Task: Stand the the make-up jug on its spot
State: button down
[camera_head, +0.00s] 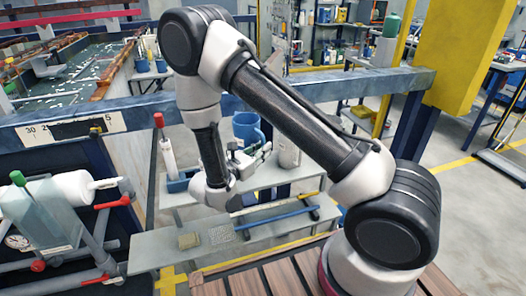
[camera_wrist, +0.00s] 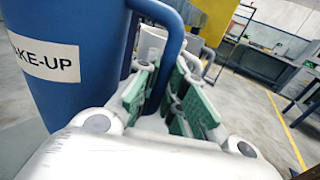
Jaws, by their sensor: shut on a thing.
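The make-up jug (camera_head: 246,125) is blue with a handle, and stands upright just behind my gripper (camera_head: 255,158) in the head view, over the grey upper shelf. In the wrist view the jug (camera_wrist: 62,80) fills the left side, with a white label ending in "KE-UP". Its blue handle runs down between the green-padded fingers of my gripper (camera_wrist: 168,95), which is shut on it. The jug's base is hidden by my gripper and wrist, so I cannot tell whether it touches the shelf. Its marked spot cannot be made out.
A blue-grey rail (camera_head: 330,84) crosses behind.

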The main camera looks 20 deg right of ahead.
jog(key=shift+s, duration=0.1)
dwell(0.4)
jog(key=shift+f, duration=2.95)
jog(key=c, duration=1.4)
grip_release()
jog(key=shift+c, duration=0.2)
